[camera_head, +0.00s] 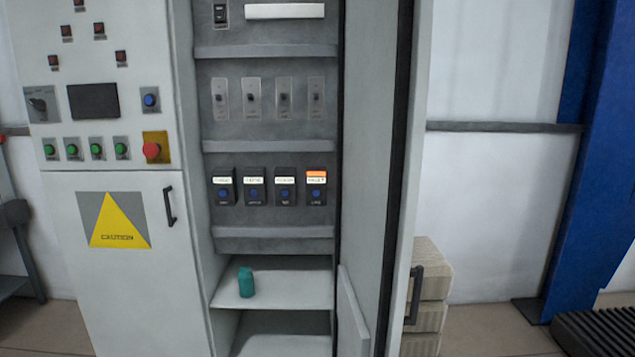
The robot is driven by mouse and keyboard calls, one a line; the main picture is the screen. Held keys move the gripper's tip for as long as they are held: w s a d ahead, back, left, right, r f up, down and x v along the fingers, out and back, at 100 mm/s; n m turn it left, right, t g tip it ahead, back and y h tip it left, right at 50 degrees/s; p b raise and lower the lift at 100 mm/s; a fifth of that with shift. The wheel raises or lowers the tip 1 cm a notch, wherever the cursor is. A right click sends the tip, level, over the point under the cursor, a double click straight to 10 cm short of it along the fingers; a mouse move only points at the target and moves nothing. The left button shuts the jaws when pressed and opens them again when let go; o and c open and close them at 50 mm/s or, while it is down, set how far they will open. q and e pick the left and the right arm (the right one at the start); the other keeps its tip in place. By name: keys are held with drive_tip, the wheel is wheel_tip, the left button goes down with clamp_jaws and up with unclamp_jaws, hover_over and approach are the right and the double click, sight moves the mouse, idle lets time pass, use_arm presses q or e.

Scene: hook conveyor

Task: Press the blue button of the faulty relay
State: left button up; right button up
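An open electrical cabinet holds a row of black relays, each with a blue button and a lit label. The rightmost relay (314,187) has an orange label, while the others, such as the leftmost relay (224,187), have whitish labels. The blue button (314,193) of the orange-labelled relay faces me, and nothing covers it. The label text is too small to read surely. Neither of my grippers shows in the head view.
The cabinet door (408,180) stands open to the right of the relays. A teal object (246,282) stands on the shelf (290,291) below. A control panel (95,85) with buttons is at left. Stacked blocks (432,285) and a blue column (592,180) are at right.

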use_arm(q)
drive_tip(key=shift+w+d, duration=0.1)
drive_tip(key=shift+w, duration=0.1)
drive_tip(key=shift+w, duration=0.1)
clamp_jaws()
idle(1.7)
